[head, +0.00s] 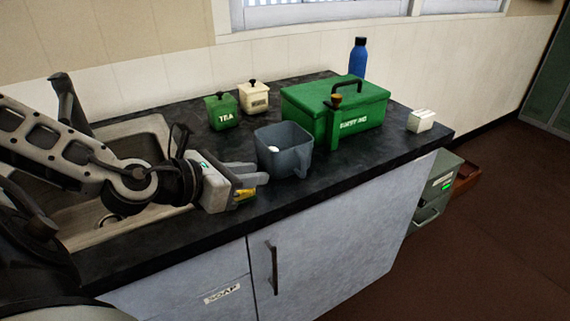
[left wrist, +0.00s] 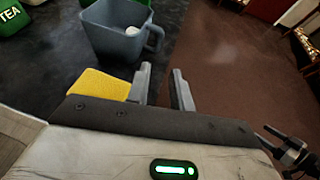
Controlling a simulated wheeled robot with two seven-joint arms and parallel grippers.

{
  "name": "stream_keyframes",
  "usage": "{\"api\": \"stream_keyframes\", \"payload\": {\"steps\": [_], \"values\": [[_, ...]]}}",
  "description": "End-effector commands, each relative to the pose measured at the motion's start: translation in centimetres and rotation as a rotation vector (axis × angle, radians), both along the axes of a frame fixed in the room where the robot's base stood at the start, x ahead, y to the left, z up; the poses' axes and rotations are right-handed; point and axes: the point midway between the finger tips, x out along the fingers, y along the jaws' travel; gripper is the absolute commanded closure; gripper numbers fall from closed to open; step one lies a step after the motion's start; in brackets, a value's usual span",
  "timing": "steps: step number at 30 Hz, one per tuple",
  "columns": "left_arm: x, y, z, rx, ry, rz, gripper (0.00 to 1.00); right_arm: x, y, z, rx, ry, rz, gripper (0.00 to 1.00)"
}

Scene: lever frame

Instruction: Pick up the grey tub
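The grey tub (head: 285,140) stands upright near the front edge of the dark worktop, with a handle on its front right side. A small white thing lies inside it. The tub also shows at the top of the left wrist view (left wrist: 110,42), its handle at its right. My left gripper (head: 250,178) is in front and to the left of the tub, apart from it. In the left wrist view (left wrist: 162,86) its two fingers are parted with nothing between them. My right gripper does not show clearly in either view.
A yellow sponge (left wrist: 100,84) lies beside the left gripper. The sink (head: 115,140) is at left. A green TEA canister (head: 221,110), a cream canister (head: 253,97), a green box (head: 350,105) and a blue bottle (head: 357,60) stand behind the tub.

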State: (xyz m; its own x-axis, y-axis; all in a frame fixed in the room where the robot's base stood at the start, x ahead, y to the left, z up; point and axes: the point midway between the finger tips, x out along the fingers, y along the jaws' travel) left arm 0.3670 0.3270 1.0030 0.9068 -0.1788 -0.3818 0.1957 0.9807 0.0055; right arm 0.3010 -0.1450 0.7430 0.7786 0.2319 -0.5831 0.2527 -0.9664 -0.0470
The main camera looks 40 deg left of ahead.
Motion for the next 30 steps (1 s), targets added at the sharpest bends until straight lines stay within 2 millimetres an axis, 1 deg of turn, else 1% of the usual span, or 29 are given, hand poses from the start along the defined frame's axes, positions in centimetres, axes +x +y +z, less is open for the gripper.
{"api": "stream_keyframes", "payload": {"steps": [1,5,7,12,18,25,30], "values": [[0.7,-0.2,-1.0,-0.001,0.000,-0.002,0.78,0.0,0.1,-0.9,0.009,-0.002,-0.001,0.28],[2.3,-0.5,-1.7,-0.002,0.001,-0.001,0.78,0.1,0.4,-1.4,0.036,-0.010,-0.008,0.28],[3.3,-0.7,-1.4,-0.008,0.003,-0.001,0.78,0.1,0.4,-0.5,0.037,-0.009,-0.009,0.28],[5.5,-1.1,-2.1,-0.011,0.001,0.004,0.78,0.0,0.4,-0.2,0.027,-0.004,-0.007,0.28],[7.0,-1.4,-2.8,-0.007,0.000,0.003,0.78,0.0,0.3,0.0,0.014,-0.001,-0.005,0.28],[7.9,-1.5,-3.1,-0.007,0.000,0.003,0.78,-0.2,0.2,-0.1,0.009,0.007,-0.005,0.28],[9.8,-1.7,-3.6,-0.010,-0.001,0.003,0.78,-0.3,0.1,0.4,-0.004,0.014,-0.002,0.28]]}}
